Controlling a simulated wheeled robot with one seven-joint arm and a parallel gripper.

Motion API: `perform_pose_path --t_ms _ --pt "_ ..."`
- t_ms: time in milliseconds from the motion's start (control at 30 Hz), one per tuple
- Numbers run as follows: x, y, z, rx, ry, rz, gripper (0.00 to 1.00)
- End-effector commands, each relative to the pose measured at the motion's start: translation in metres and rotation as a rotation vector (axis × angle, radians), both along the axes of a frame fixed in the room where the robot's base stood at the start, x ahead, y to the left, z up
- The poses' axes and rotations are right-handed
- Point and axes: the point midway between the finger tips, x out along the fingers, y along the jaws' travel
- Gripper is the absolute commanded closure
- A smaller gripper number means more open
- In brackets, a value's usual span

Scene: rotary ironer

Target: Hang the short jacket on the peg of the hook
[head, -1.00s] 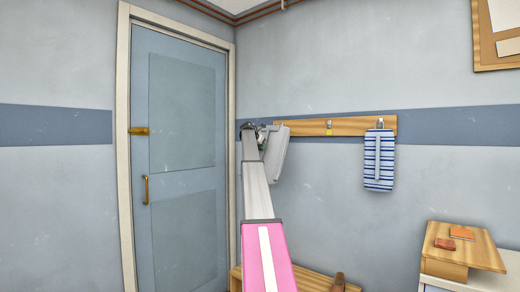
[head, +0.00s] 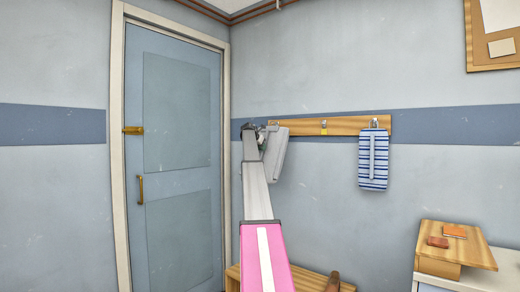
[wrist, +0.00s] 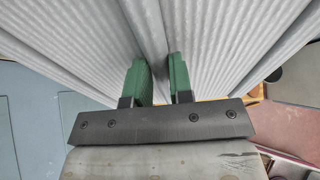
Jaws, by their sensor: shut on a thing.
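The short jacket (head: 274,155) is pale grey and hangs from my gripper in front of the left end of the hook rail. In the wrist view the ribbed grey jacket (wrist: 225,45) fills the top, with a fold between the green fingers. My gripper (wrist: 160,75) is shut on this fold; in the head view my gripper (head: 262,134) is small and partly hidden by my arm. The wooden hook rail (head: 345,125) is on the wall. Its middle peg (head: 323,127) has a yellow mark and is bare. I cannot tell whether the jacket touches the rail.
A blue-and-white striped cloth (head: 373,160) hangs on the right peg. A blue door (head: 175,170) is at the left. A wooden bench (head: 305,280) stands below the rail. The wall between cloth and bench is clear.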

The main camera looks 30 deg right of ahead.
Motion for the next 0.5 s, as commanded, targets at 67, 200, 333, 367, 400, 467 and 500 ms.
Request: perform_pose_path --t_ms 67,200,333,367,400,467,500 --pt "0.002 -0.005 0.001 -0.002 -0.001 0.000 1.00" --pt "0.004 -0.010 -0.002 -0.002 -0.001 0.000 1.00" --pt "0.006 -0.015 -0.007 -0.002 -0.001 0.000 1.00" --pt "0.006 -0.016 -0.008 -0.002 -0.001 0.000 1.00" --pt "0.007 -0.017 -0.009 -0.002 -0.001 0.000 1.00" --pt "0.007 -0.018 -0.011 -0.002 -0.001 0.000 1.00" --pt "0.007 -0.018 -0.012 -0.002 -0.001 0.000 1.00"
